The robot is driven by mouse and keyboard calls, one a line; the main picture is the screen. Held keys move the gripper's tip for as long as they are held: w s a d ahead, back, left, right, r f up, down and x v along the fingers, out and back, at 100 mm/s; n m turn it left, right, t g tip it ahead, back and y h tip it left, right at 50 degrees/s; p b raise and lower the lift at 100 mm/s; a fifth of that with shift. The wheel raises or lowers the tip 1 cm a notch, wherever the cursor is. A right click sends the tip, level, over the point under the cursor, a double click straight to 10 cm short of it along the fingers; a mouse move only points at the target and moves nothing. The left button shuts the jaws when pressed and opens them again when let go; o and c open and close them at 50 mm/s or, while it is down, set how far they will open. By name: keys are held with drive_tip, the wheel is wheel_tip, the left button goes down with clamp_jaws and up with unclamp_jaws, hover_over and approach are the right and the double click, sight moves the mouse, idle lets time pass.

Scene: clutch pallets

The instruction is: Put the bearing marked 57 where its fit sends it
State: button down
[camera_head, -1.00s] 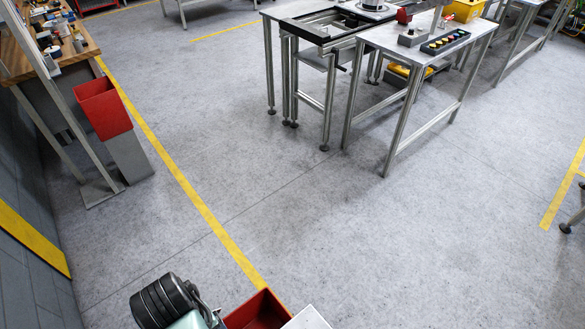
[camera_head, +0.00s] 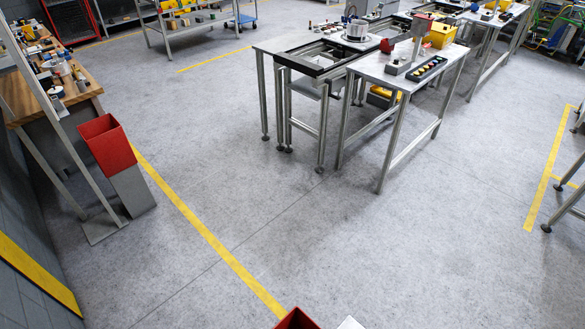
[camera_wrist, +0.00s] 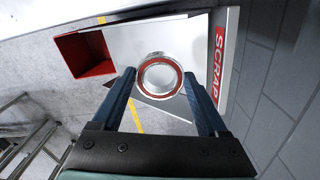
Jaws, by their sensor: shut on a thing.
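The bearing (camera_wrist: 160,95) is a silver ring with a red inner band, held between the two blue fingers of my gripper (camera_wrist: 158,78) in the wrist view. The number on it cannot be read. Beyond it in the wrist view are a light panel (camera_wrist: 190,38), a sign reading SCRAP (camera_wrist: 220,65) and an open red bin (camera_wrist: 85,55). The bearing appears in front of the panel; whether it touches anything there cannot be told. My gripper is not in the head view.
In the head view, a red bin on a grey stand (camera_head: 107,145) is at left beside a wooden bench (camera_head: 60,95). Another red bin (camera_head: 297,319) shows at the bottom edge. Metal tables (camera_head: 400,65) stand at the back right. The middle floor is clear.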

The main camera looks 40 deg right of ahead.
drive_tip(key=shift+w+f+b, duration=0.1)
drive_tip(key=shift+f+b, duration=2)
drive_tip(key=shift+f, duration=0.3)
drive_tip(key=shift+a, duration=0.1)
unclamp_jaws()
wheel_tip(320, 180, up, 13)
drive_tip(key=shift+b, duration=0.45)
